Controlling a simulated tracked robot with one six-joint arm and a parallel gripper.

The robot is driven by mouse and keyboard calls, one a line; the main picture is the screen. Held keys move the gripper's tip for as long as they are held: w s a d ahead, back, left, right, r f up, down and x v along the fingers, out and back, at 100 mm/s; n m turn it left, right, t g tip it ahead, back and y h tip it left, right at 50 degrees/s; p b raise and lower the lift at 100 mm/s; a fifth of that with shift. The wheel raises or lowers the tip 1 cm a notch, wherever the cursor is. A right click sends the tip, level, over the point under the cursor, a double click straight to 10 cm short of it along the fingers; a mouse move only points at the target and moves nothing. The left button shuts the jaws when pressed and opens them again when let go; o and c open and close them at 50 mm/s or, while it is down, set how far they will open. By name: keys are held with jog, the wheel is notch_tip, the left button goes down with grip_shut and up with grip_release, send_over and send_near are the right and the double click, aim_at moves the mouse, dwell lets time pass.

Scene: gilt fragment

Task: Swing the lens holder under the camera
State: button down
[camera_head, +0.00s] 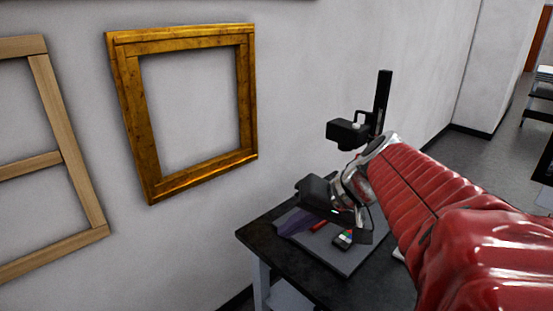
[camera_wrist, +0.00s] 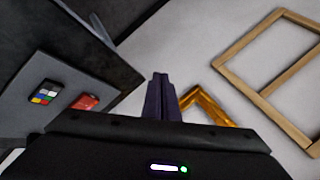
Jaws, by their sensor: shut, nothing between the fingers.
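A black camera (camera_head: 347,133) is mounted on an upright black column (camera_head: 384,95) at the back of the table. I cannot make out the lens holder; my arm and wrist cover the space below the camera and the lower column. My gripper (camera_head: 292,224) is in front and to the left of the stand, above the left part of the table. Its dark purple fingers are together and empty. In the wrist view the fingers (camera_wrist: 160,98) point towards the wall, with nothing held between them.
A dark table (camera_head: 262,240) bears a grey baseboard (camera_head: 350,260) with a colour chart (camera_head: 343,239) and a red item (camera_head: 318,226). A gilt frame (camera_head: 130,115) and a bare wooden frame (camera_head: 68,135) are on the wall. Open floor (camera_head: 490,150) lies at the right back.

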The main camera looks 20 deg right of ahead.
jog(key=w+d+r+m+t, duration=0.1)
jog(key=d+r+m+t, duration=0.25)
jog(key=d, duration=0.75)
jog(key=s+d+r+m+h, duration=0.1)
jog(key=s+d+r+m, duration=0.2)
jog(key=d, duration=0.4)
jog(key=s+d+r+m+h, duration=0.2)
jog(key=s+d+m, duration=0.2)
jog(key=d, duration=0.4)
jog(key=shift+s+r+t, duration=0.15)
jog(key=shift+r+t, duration=0.2)
jog(key=shift+r, duration=0.05)
jog(key=shift+m, duration=0.25)
jog(key=w+r+x, duration=0.1)
jog(key=x, duration=1.2)
jog(key=shift+w+a, duration=0.2)
jog(key=shift+w, duration=0.1)
jog(key=shift+d+r, duration=0.1)
